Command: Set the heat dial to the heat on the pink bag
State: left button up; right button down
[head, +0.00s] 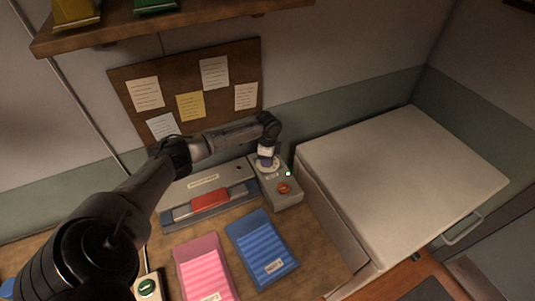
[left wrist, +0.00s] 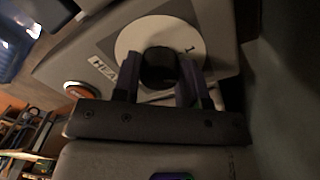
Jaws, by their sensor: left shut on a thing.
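The grey control box (head: 275,184) stands at the back of the counter with a green light (head: 289,173) and a red-orange button (head: 283,188). Its heat dial is a dark knob (left wrist: 158,68) on a white round plate (left wrist: 193,42), where a "1" and part of the word "HEAT" show. My left gripper (head: 267,160) comes down from above and is shut on the heat dial; its fingers (left wrist: 160,85) sit on either side of the knob. The pink bag (head: 205,265) lies flat at the front with a small label, too small to read. My right gripper is out of view.
A blue bag (head: 262,248) lies right of the pink one. A sealer with a red handle (head: 210,199) is behind them. A large white chest (head: 405,180) stands at the right. A green-button box (head: 148,287) is at front left. Notes hang on a corkboard (head: 215,82).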

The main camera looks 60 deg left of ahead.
pick_arm(q)
jog(key=shift+r+m+p, duration=0.1)
jog(key=shift+m+p, duration=0.4)
jog(key=shift+m, duration=0.8)
jog(key=o, duration=0.9)
jog(key=shift+o, duration=0.2)
jog(key=shift+r, duration=0.15)
notch_tip(320, 180, up, 13)
jog(key=p, duration=0.1)
jog(key=shift+w+a+r+p, duration=0.15)
jog(key=shift+w+p, duration=0.2)
jog(key=shift+p, duration=0.05)
